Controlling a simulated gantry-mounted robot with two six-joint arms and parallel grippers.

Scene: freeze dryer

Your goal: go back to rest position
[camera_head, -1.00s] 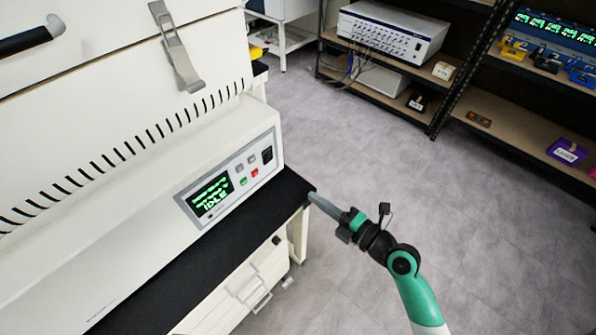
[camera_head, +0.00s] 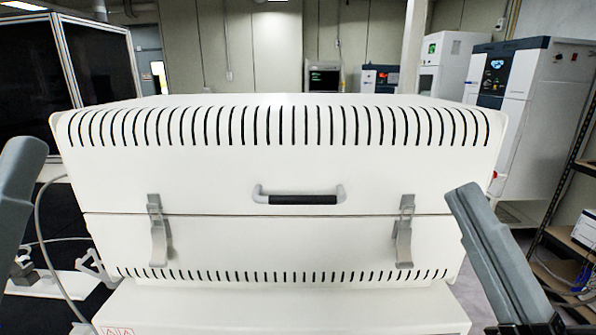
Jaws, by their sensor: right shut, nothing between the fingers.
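The white freeze dryer (camera_head: 285,175) fills the middle of the head view, its lid down. A black bar handle (camera_head: 300,197) is on its front. The left latch (camera_head: 158,230) and right latch (camera_head: 403,231) hang across the seam below the lid. The control panel is out of view.
A dark glass-sided enclosure (camera_head: 95,55) stands at the back left. Tall white and blue cabinets (camera_head: 525,95) stand at the back right. Shelving (camera_head: 572,190) runs along the right edge. A cable and small white parts (camera_head: 45,285) lie at the lower left.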

